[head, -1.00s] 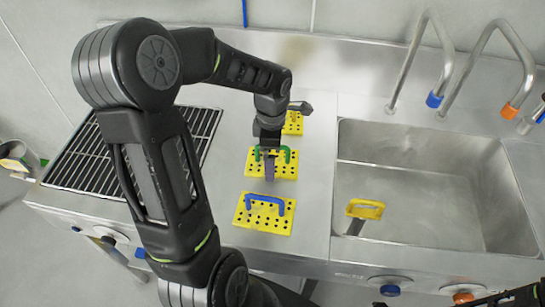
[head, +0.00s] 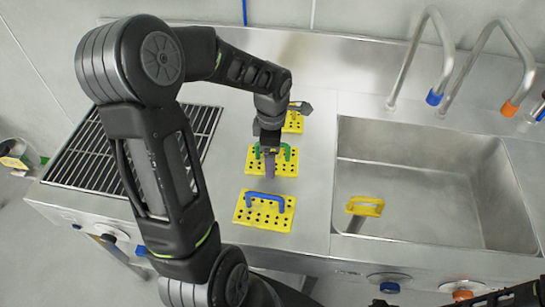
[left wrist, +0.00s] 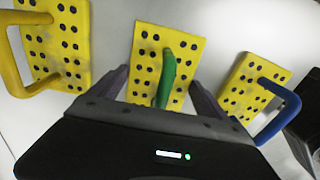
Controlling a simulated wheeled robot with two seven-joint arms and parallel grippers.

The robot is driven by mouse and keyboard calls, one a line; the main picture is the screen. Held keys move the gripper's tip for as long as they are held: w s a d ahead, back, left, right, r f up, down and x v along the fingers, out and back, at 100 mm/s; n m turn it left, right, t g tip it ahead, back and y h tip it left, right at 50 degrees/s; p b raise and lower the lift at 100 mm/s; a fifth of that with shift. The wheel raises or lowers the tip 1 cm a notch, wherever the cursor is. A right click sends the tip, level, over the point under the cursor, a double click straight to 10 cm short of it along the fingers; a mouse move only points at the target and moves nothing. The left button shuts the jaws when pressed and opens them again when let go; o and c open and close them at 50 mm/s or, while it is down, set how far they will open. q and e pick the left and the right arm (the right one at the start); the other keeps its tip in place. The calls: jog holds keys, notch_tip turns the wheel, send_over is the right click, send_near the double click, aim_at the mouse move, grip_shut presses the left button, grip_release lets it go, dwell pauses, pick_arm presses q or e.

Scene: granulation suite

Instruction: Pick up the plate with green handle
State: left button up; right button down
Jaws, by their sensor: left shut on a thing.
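The plate with green handle (head: 285,168) is a yellow plate with dark holes, the middle one in a row on the steel counter. Its green handle (left wrist: 167,78) stands between the two fingers of my left gripper (left wrist: 160,100) in the left wrist view. My left gripper (head: 269,165) reaches down over the plate from above and is shut on it. The gripper hides part of the handle. The plate looks level at the counter; I cannot tell any gap beneath it. Part of my right arm shows at the lower right, its fingers not clear.
A yellow plate with blue handle (head: 262,216) lies in front. Another yellow plate (head: 293,125) lies behind, with a yellow handle in the left wrist view (left wrist: 12,60). A black grate (head: 85,160) is left.

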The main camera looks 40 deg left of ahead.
pick_arm(q)
jog(key=c, duration=1)
jog(key=shift+c, duration=0.2)
notch_tip(320, 180, up, 10)
jog(key=shift+r+b, duration=0.1)
jog(key=shift+b, duration=0.7)
